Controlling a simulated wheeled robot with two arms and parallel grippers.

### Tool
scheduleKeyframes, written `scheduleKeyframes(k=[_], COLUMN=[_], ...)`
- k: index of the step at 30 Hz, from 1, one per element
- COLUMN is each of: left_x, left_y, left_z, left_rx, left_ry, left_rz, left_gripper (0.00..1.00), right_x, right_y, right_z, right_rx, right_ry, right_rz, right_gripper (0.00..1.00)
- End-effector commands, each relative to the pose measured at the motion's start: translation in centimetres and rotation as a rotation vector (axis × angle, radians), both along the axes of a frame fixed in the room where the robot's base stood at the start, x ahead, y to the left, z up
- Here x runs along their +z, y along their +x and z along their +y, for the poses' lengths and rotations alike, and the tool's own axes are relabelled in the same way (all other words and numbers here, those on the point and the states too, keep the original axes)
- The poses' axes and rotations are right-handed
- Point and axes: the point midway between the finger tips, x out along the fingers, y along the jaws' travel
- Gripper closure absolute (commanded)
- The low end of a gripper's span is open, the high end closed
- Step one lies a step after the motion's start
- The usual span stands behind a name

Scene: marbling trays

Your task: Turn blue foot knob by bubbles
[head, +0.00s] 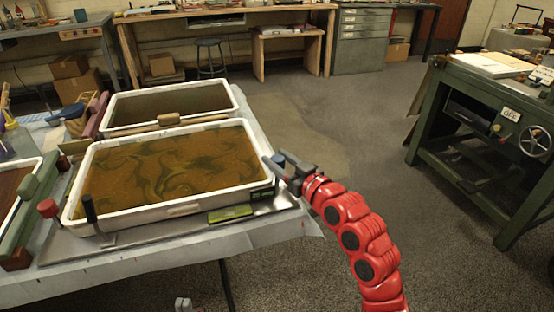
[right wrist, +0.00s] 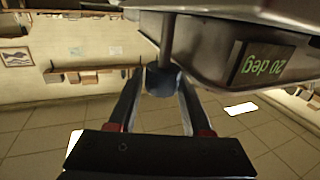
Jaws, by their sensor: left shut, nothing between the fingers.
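The blue foot knob (right wrist: 163,81) hangs at the lower end of a metal stem under the tray stand in the right wrist view. In the head view the knob (head: 279,158) shows as a small blue patch at the stand's right corner. My right gripper (head: 279,166), on the red arm, is at that corner. In the right wrist view its fingers (right wrist: 163,88) lie on both sides of the knob and appear to touch it. My left gripper (head: 183,303) shows only as small pale tips at the bottom edge, shut and empty.
A white tray (head: 185,209) of brown-green swirled liquid sits on the metal stand (head: 150,236). A green press (head: 456,165) stands right, across open floor.

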Motion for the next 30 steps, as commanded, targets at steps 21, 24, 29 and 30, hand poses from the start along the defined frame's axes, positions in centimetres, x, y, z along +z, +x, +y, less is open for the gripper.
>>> scheduleKeyframes(k=[21,24,29,30], left_x=[0.6,0.9,1.1,1.2], left_y=[0.0,0.0,0.0,0.0], left_z=[0.0,0.0,0.0,0.0], left_rx=[0.000,0.000,0.000,0.000], left_ry=[0.000,0.000,0.000,0.000], left_rz=[0.000,0.000,0.000,0.000], left_gripper=[1.00,1.00,1.00,1.00], right_x=[0.2,0.4,0.3,0.3], right_y=[-3.2,-5.4,-8.7,-9.4], right_z=[-2.6,-4.2,-6.9,-7.4], right_rx=[-0.002,-0.004,-0.006,-0.006], right_ry=[0.002,0.003,0.004,0.005], right_rz=[-0.003,-0.007,-0.005,-0.005], right_gripper=[0.27,0.27,0.27,0.27])
